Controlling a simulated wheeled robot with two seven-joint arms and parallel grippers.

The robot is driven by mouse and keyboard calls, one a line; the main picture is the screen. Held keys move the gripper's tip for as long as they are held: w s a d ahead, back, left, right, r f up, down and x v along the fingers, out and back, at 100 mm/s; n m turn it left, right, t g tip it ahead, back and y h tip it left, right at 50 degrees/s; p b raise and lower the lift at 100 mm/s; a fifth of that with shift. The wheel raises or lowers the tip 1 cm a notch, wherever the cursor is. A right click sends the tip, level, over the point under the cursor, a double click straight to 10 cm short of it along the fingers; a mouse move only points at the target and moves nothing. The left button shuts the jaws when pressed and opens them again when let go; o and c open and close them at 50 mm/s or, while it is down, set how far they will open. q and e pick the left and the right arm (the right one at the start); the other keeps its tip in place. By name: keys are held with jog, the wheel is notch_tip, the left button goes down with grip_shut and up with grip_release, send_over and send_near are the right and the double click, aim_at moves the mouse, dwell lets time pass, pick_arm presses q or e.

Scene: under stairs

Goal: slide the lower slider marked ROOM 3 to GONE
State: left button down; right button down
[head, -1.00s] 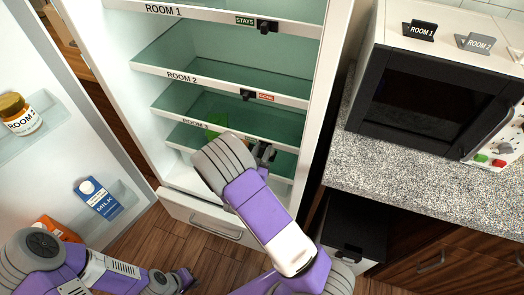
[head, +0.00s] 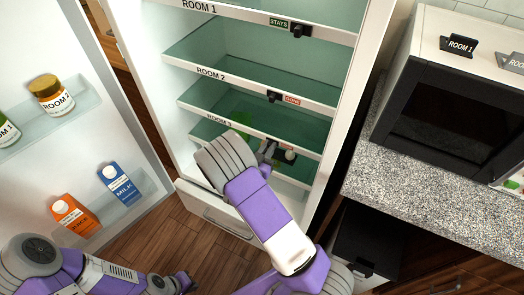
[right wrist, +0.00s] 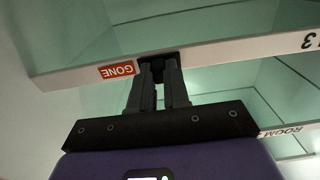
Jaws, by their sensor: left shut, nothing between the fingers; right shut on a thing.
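The lower ROOM 3 shelf strip (head: 219,122) is in the open fridge, partly hidden behind my right arm. My right gripper (head: 268,150) is at this strip, shut on the small black ROOM 3 slider (right wrist: 157,67). No STAYS label shows on this strip; the fingers and slider cover the spot beside GONE. My left gripper (head: 184,282) is shut and empty, low at the bottom left, away from the shelves.
The open fridge door (head: 60,30) on the left holds jars and cartons. A counter (head: 420,190) with a black-fronted appliance stands right.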

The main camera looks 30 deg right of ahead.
jog(key=shift+w+a, duration=0.1)
jog(key=shift+w, duration=0.1)
jog(key=c, duration=1.1)
grip_release()
jog(key=shift+a, duration=0.1)
jog(key=shift+p+v, duration=0.8)
jog(key=shift+v, duration=2.95)
